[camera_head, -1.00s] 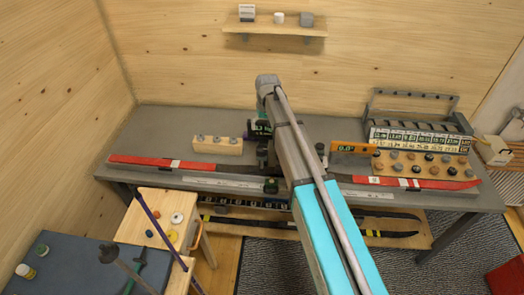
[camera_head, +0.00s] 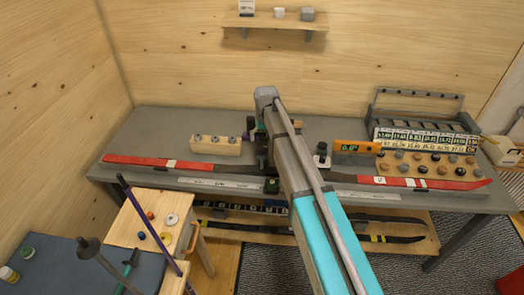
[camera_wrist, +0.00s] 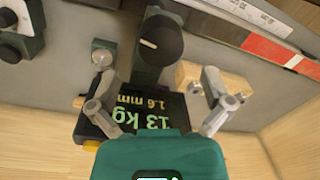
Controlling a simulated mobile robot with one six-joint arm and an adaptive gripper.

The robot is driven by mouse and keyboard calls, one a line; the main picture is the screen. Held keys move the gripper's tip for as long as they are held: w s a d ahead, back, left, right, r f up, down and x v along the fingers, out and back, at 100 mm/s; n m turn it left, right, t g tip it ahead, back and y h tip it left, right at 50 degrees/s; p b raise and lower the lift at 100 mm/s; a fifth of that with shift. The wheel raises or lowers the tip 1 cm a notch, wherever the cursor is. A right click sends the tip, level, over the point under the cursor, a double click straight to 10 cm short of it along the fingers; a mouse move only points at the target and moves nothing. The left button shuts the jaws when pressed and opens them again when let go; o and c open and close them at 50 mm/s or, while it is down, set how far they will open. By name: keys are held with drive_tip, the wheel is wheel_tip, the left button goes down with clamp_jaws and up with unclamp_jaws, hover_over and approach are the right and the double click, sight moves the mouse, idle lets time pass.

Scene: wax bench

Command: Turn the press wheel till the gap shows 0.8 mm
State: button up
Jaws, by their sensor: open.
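The press shows in the wrist view as a dark green body with a round black wheel (camera_wrist: 158,42) that bears a pale yellow mark. Its black display (camera_wrist: 140,112), upside down in this view, reads 1.6 mm and 13 kg. My gripper (camera_wrist: 157,88) is open, its two grey fingers spread above the display, with nothing between them. The wheel lies beyond the fingertips, apart from them. In the head view, my arm hides most of the press.
Red-ended skis or rails (camera_head: 160,162) lie along the bench front. An orange-topped scraper (camera_head: 355,147) and a wooden rack of plugs (camera_head: 428,165) stand to the right. A small wooden table (camera_head: 135,238) is at front left.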

sight(262, 145)
drive_tip(key=shift+a+f+b, duration=0.15)
drive_tip(key=shift+f+b, duration=1.9)
drive_tip(key=shift+f, duration=0.35)
drive_tip(key=c, duration=1.1)
drive_tip(key=shift+m, duration=0.3)
drive_tip(key=o, duration=1.1)
